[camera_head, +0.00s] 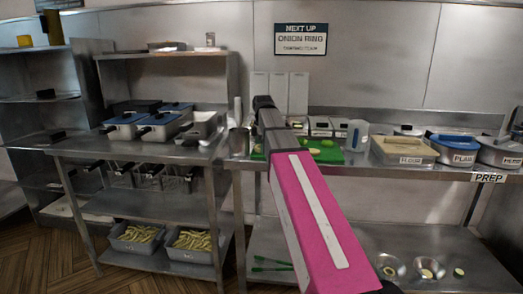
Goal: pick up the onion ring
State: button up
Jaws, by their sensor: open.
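A green cutting board (352,158) lies on the prep counter, partly behind my pink arm. Small pale green pieces (327,143) lie on it; I cannot tell whether one is an onion ring. On the shelf below, a metal bowl (427,268) holds a small pale yellowish piece, too small to identify. No onion ring can be made out for certain. My arm reaches up from the bottom right across the counter's left part. Its dark far end is by the wall panels. My gripper's fingers cannot be made out.
The prep counter (465,174) carries a FLOUR tub (404,151), a blue-lidded PLAIN tub (455,148) and a clear jug (357,135). The left steel table holds blue-lidded fryers (165,126); grey bins of fries (137,238) stand below. Green tongs (270,263) lie on the lower shelf.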

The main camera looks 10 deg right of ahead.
jog(key=c, duration=0.8)
jog(key=shift+r, duration=0.1)
notch_tip(320, 180, up, 10)
jog(key=shift+f, duration=0.1)
